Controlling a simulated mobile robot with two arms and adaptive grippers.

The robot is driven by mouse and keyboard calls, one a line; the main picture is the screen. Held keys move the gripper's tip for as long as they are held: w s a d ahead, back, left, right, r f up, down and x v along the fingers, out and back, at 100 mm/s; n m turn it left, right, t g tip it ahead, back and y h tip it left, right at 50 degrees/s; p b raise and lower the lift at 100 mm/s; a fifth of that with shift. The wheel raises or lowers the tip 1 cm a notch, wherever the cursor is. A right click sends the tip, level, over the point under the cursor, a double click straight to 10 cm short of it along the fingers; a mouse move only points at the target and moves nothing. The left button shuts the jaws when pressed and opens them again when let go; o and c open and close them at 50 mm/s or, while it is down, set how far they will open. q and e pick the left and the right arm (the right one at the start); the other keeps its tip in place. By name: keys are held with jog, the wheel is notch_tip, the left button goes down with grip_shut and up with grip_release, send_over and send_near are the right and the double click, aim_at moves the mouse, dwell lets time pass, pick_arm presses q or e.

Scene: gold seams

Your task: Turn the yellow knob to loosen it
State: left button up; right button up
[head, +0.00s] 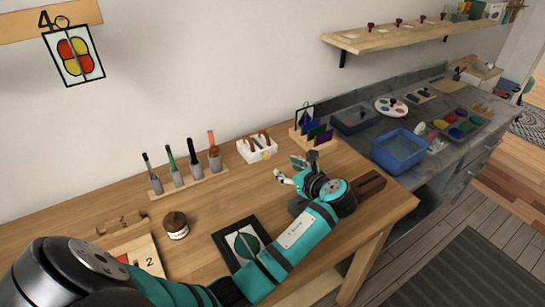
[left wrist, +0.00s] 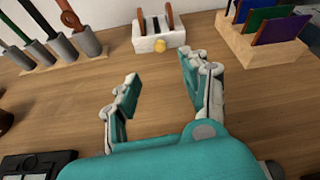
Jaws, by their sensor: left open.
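The yellow knob (left wrist: 160,45) is on the near face of a small white fixture (left wrist: 146,34), which also holds upright brown curved pieces. In the head view the fixture (head: 257,149) stands toward the back of the wooden table, with the knob (head: 266,156) small at its front. My left gripper (head: 288,168) is open and empty, in front of the fixture and to its right in the head view. In the left wrist view the two fingers (left wrist: 160,70) are spread, with the knob beyond the gap and apart from them. My right gripper is not in view.
A tool rack (head: 188,182) stands left of the fixture, and a wooden holder with coloured glass panes (head: 312,135) stands right. A small brown jar (head: 176,226) and a dark-framed leaf panel (head: 243,246) lie nearer. Bare tabletop lies between gripper and fixture.

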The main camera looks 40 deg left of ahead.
aim_at(267, 156)
pick_arm(q)
jog(key=x, duration=1.2)
jog(key=shift+w+a+f, duration=0.25)
jog(key=shift+a, duration=0.25)
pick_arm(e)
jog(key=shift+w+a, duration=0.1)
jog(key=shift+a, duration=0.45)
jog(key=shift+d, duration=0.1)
